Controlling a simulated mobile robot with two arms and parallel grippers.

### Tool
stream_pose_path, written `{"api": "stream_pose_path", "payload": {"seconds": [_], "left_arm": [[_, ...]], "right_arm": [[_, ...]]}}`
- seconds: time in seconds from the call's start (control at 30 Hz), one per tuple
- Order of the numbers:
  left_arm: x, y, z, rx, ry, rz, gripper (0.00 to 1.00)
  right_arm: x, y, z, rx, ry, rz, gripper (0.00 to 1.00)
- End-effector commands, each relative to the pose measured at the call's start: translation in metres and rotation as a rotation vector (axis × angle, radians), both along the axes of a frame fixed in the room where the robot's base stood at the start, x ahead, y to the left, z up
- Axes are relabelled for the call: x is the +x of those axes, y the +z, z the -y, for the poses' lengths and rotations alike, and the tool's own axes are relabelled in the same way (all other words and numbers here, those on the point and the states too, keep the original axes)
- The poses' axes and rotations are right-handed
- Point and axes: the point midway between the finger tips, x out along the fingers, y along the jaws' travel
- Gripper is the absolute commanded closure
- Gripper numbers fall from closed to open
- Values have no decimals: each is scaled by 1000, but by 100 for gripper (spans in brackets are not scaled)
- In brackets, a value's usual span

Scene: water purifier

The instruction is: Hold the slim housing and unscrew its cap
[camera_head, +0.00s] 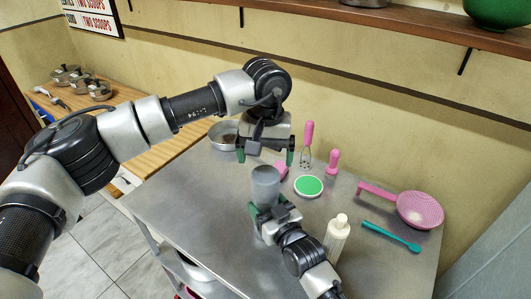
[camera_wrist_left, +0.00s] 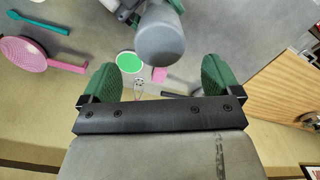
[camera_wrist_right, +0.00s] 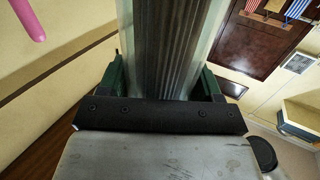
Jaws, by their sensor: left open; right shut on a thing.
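The slim housing stands upright over the metal table, with its round grey cap (camera_head: 265,176) on top. In the right wrist view its clear body (camera_wrist_right: 175,45) shows a dark pleated insert inside. My right gripper (camera_head: 277,214) is shut around the body below the cap. My left gripper (camera_head: 265,152) is open and empty, pointing down, beyond and above the cap in the head view. In the left wrist view the grey cap (camera_wrist_left: 161,42) lies ahead of the two green fingers, apart from them. The housing's lower end is hidden.
The metal table (camera_head: 190,190) also bears a white bottle (camera_head: 337,240), a teal brush (camera_head: 392,237), a pink strainer (camera_head: 420,210), a green-topped round dish (camera_head: 309,186), pink-handled utensils (camera_head: 308,140) and a metal pan (camera_head: 222,134). The table's left part is clear.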

Motion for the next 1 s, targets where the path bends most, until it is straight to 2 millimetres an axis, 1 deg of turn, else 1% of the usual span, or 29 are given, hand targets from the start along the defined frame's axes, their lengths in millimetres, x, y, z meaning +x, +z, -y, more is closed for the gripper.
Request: {"api": "stream_pose_path", "payload": {"seconds": [0.13,0.27,0.5,0.7,0.83,1.0], "left_arm": [[0,-1,0,0,-84,-1,8],[0,-12,0,0,-100,-4,8],[-1,-49,0,0,-98,-4,8],[0,-72,0,0,-97,-2,8],[0,-79,0,0,-97,-1,8],[0,-80,0,0,-97,-1,8]], "right_arm": [[0,1,0,1,0,2,100],[0,1,0,2,0,3,100],[0,1,0,2,0,3,100],[0,1,0,2,0,3,100],[0,1,0,2,0,3,100],[0,1,0,2,0,3,100]]}}
